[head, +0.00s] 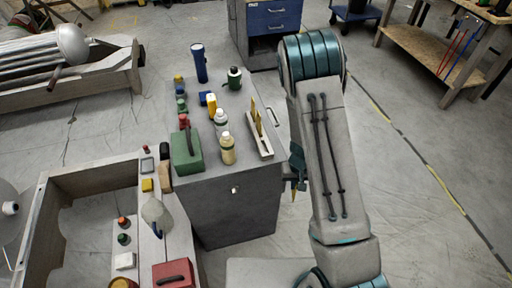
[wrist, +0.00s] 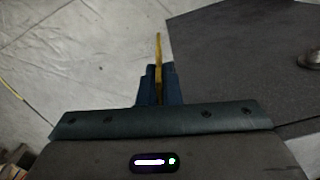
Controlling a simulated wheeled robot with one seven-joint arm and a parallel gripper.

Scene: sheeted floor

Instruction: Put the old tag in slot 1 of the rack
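My gripper (head: 297,180) hangs beside the right side of the dark grey cabinet, below my arm. In the wrist view my gripper (wrist: 158,84) is shut on a thin yellow tag (wrist: 158,48), seen nearly edge-on. The tag's tip (head: 294,195) also shows below the fingers in the head view. The rack (head: 264,148) is a narrow, pale holder at the right edge of the cabinet top, left of my gripper. Yellow tags (head: 259,124) stand upright in it. Slot numbers and any writing on the tags are too small to read.
The cabinet (head: 232,205) top also carries a green box (head: 186,153), bottles (head: 227,150), a blue flashlight (head: 200,63) and small items. A pale workbench (head: 180,235) with a red box (head: 173,273) stands at front left. Floor right of my arm is clear.

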